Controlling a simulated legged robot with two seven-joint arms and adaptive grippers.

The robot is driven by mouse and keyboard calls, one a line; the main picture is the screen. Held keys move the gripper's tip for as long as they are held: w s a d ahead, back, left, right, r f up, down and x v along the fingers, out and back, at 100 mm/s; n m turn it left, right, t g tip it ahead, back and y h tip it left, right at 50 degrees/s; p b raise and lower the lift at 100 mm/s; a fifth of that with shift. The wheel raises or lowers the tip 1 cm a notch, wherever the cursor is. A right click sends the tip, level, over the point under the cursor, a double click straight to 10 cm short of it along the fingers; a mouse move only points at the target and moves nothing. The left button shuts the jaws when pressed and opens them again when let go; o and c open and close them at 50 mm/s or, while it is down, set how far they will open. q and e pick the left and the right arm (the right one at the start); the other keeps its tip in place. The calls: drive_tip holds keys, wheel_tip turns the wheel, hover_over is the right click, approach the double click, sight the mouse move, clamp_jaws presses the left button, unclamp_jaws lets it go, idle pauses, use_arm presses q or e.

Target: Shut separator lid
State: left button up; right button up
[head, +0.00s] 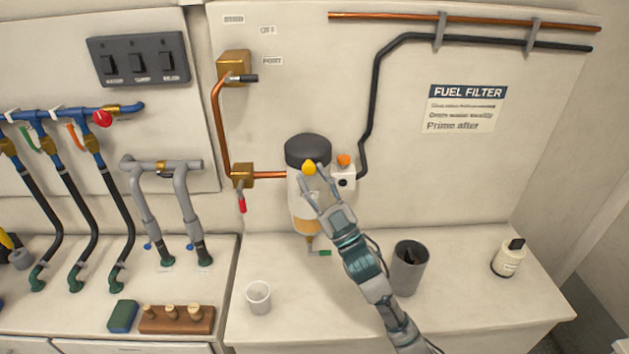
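The separator is a white cylinder (295,190) on the back wall with an amber lower bowl (306,226). Its dark grey lid (307,148) sits at the top, and I cannot tell whether it is fully closed. A yellow knob (309,168) shows at the front of the lid. My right gripper (312,180) is in front of the separator, just below the knob. Its fingers are spread apart with nothing seen held. Whether a fingertip touches the knob is unclear. The gripper hides part of the cylinder's front. My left gripper is out of view.
A white housing with an orange knob (344,160) adjoins the separator's right side. Copper pipe (270,175) and a red-handled valve (242,203) are left. A white cup (258,297), dark grey cup (409,267) and white bottle (508,259) stand on the counter.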

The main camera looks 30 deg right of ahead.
drive_tip(key=v, duration=1.2)
drive_tip(key=shift+f, duration=0.15)
